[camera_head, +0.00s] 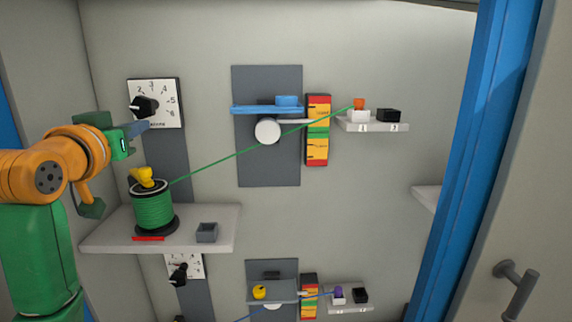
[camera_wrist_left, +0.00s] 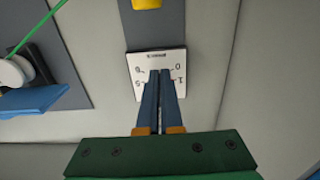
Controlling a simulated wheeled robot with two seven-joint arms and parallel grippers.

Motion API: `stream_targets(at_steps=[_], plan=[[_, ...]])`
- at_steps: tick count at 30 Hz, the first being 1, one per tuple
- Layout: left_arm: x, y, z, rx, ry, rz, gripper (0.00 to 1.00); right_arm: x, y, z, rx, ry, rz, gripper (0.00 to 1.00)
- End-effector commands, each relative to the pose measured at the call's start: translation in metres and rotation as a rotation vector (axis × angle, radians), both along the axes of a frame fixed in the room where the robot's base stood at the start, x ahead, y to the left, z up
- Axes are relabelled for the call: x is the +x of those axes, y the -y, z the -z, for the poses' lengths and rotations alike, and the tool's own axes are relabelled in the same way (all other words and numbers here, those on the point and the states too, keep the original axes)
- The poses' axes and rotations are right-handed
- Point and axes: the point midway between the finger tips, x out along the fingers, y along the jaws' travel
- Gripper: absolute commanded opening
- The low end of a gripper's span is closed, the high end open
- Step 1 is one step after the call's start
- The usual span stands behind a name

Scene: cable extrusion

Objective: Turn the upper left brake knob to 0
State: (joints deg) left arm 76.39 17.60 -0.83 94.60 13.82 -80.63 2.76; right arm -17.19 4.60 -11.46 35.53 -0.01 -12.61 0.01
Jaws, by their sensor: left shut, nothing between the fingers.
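The upper left brake knob (camera_head: 145,106) is black and sits on a white numbered dial plate (camera_head: 169,88) at the upper left of the head view. I cannot tell which number it points at. My left gripper (camera_head: 144,127) has its blue fingers together and empty, just below the knob in the head view. In the left wrist view the shut fingertips (camera_wrist_left: 160,77) overlap the dial plate (camera_wrist_left: 155,58), where the digits 0 and 1 show on the right, and they hide the knob. Whether they touch it I cannot tell. My right gripper is not in view.
A green spool (camera_head: 153,208) stands on a white shelf (camera_head: 105,238) below the dial, beside a small grey box (camera_head: 207,232). Its green cable (camera_head: 225,158) runs up right past a white roller (camera_head: 267,131). A second dial (camera_head: 190,264) is lower down.

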Motion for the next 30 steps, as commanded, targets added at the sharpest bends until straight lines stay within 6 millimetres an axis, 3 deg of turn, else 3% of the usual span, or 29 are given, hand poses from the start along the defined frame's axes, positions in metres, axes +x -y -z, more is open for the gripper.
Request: stream_targets(at_steps=[24,30], plan=[[0.001,0.014,-0.001,0.0,-0.001,0.0,0.0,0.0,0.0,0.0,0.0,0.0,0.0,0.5],[0.001,0.016,0.007,0.0,-0.001,0.0,0.0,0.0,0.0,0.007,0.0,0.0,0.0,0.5]])
